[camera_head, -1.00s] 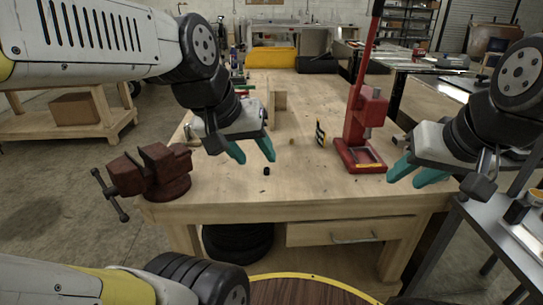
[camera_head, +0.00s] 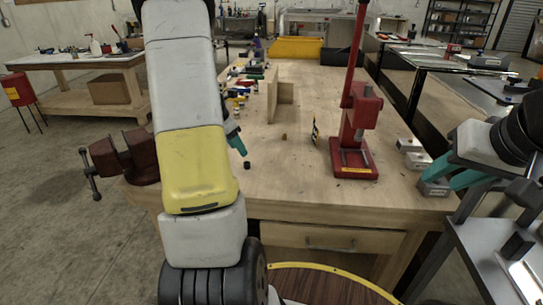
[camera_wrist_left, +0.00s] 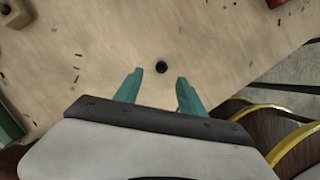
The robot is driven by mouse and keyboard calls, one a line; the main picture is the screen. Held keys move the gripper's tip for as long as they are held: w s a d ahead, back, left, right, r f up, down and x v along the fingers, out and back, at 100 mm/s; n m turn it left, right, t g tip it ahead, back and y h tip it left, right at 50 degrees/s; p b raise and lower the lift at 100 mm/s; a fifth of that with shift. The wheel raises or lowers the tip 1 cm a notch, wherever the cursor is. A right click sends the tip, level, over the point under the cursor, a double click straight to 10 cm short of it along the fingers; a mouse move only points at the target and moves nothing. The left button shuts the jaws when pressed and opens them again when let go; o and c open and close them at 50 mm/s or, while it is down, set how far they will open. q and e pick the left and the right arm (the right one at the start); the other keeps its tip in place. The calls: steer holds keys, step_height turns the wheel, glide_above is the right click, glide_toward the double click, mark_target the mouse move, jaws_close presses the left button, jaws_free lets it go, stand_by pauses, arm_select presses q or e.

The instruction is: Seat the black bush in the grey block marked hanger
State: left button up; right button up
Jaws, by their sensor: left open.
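The black bush (camera_head: 247,165) stands on the bench top near its front left. It also shows in the left wrist view (camera_wrist_left: 161,67), just beyond and between the fingertips. My left gripper (camera_wrist_left: 160,82) is open and empty, pointing at the bush; in the head view my left arm hides most of it. Three grey blocks stand at the bench's right edge: a far one (camera_head: 410,145), a middle one (camera_head: 419,161) and a near one (camera_head: 434,187). I cannot read which is marked hanger. My right gripper (camera_head: 437,182) is at the near block, fingers apart; I cannot tell whether it grips it.
A red press (camera_head: 355,140) stands on the right of the bench. A dark red vise (camera_head: 130,160) is at the left corner. A wooden upright (camera_head: 272,95) and small coloured items stand further back. The bench between bush and press is mostly clear.

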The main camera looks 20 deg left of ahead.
mark_target(246, 163)
arm_select(q)
steer(key=x, duration=0.7)
steer(key=shift+s+f, duration=0.25)
steer(key=shift+f, duration=0.15)
jaws_close()
